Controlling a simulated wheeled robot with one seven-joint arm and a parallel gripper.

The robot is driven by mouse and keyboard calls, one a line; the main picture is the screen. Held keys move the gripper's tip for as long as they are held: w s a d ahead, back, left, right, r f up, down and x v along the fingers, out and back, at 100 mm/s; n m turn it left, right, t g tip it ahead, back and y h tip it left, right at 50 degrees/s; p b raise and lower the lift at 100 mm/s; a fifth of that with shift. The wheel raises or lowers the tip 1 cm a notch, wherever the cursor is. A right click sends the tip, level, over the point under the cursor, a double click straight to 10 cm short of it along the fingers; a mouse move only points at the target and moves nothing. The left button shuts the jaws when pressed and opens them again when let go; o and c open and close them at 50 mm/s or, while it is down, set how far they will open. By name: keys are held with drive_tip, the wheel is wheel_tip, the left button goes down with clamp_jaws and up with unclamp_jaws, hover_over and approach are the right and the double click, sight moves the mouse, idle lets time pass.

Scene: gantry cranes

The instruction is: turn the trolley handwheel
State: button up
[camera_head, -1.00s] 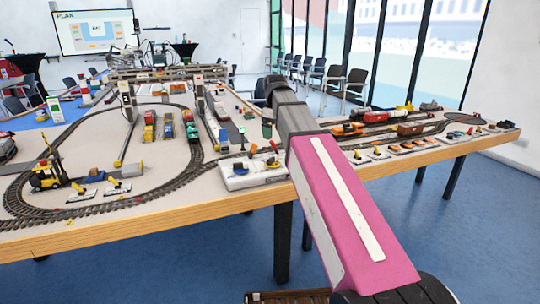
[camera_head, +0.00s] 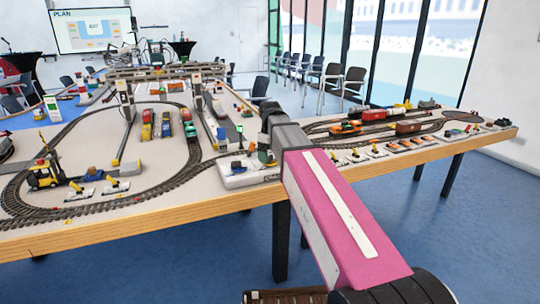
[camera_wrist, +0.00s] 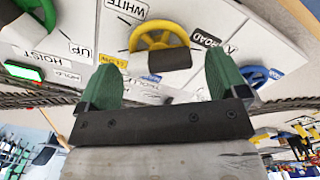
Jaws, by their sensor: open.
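In the wrist view a yellow handwheel (camera_wrist: 160,38) sits mid panel, between a green handwheel (camera_wrist: 38,12) and a blue handwheel (camera_wrist: 262,76). Labels reading HOIST, UP, WHITE and ROAD stand beside them. Nothing shows held, and contact is not clear. In the head view my arm hides much of the control panel (camera_head: 238,180).
The panel lies at the front edge of a wooden table (camera_head: 140,225) with a model railway. A gantry crane (camera_head: 160,73) spans the tracks behind. A yellow forklift (camera_head: 42,175) stands at the left, train wagons (camera_head: 408,128) at the right.

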drive_tip(key=shift+f, duration=0.2)
drive_tip(key=c, duration=0.9)
drive_tip(key=shift+c, duration=0.2)
drive_tip(key=m, duration=0.4)
drive_tip(key=shift+m, duration=0.4)
drive_tip(key=shift+d+m, duration=0.1)
drive_tip(key=shift+m, duration=2.4)
